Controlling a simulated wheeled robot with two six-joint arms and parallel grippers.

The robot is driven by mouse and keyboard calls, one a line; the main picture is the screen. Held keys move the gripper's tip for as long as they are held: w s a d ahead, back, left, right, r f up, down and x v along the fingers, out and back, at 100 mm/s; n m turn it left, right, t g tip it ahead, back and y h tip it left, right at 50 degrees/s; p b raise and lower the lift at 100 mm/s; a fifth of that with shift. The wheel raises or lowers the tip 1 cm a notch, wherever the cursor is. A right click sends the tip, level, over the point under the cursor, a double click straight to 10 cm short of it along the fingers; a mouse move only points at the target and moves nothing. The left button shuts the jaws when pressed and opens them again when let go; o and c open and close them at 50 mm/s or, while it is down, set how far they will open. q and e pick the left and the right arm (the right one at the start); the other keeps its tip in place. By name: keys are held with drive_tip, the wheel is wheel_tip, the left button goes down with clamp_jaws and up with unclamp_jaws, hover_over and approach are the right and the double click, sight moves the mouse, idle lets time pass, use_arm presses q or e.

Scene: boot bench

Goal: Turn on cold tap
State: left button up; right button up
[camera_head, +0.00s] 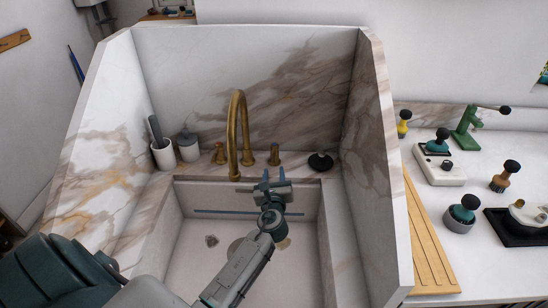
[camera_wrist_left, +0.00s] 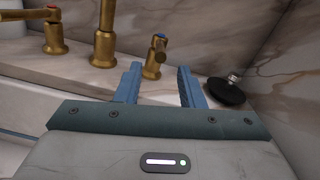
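The brass cold tap handle (camera_head: 274,155) stands on the marble ledge behind the sink, right of the curved brass spout (camera_head: 236,130). In the left wrist view the cold tap handle (camera_wrist_left: 156,55) shows a blue mark on top. The hot tap handle (camera_head: 219,154), left of the spout, shows a red mark in the wrist view (camera_wrist_left: 53,28). My left gripper (camera_head: 273,177) is above the back of the sink, in front of the cold tap handle. Its blue fingers (camera_wrist_left: 160,80) are apart, with nothing between them, and the handle appears beyond the gap. My right gripper is not in view.
A black round stopper with a metal knob (camera_head: 320,162) sits right of the cold tap handle. A white cup (camera_head: 163,155) and a grey lidded jar (camera_head: 188,147) stand at the ledge's left. Marble walls (camera_head: 377,170) enclose the sink (camera_head: 185,260).

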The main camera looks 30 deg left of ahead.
use_arm(q)
approach(274, 147)
drive_tip(key=x, duration=0.5)
drive_tip(key=shift+p, duration=0.4)
clamp_jaws()
